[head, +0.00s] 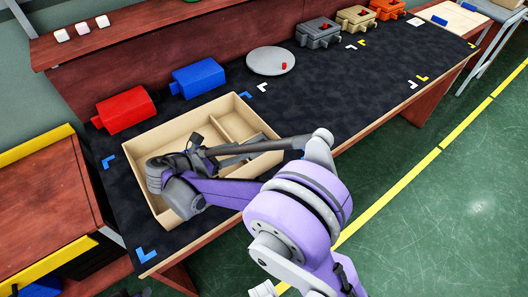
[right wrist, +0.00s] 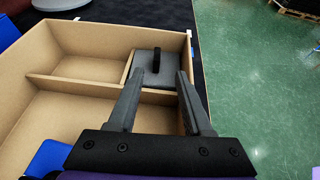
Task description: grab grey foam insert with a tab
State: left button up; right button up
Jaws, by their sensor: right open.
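The grey foam insert (right wrist: 153,72) lies in the far right compartment of the open cardboard tray (right wrist: 66,100) in the right wrist view. A black upright tab (right wrist: 156,60) stands on it. My right gripper (right wrist: 156,82) is open, its two fingers apart and pointing toward the insert, with nothing between them. The fingers cover part of the insert's sides; I cannot tell whether they touch it. In the head view the tray (head: 137,172) sits on the dark table with my purple right arm over it, and the insert is not clear there. My left gripper is not in view.
A red box (head: 125,110) and a blue box (head: 198,78) stand behind the tray. A round grey plate (head: 270,61) with a small red piece is beyond. Grey, tan and orange units line the far back. The table (head: 350,95) is mostly clear right of the tray.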

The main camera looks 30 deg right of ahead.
aim_at(256, 144)
jog(key=x, duration=0.4)
jog(key=shift+d+f, duration=0.15)
jog(key=shift+d, duration=0.1)
jog(key=shift+w+x, duration=0.15)
jog(key=shift+x, duration=1.25)
jog(key=shift+w+x, duration=0.15)
jog(key=shift+x, duration=1.25)
jog(key=shift+a, duration=0.1)
grip_shut()
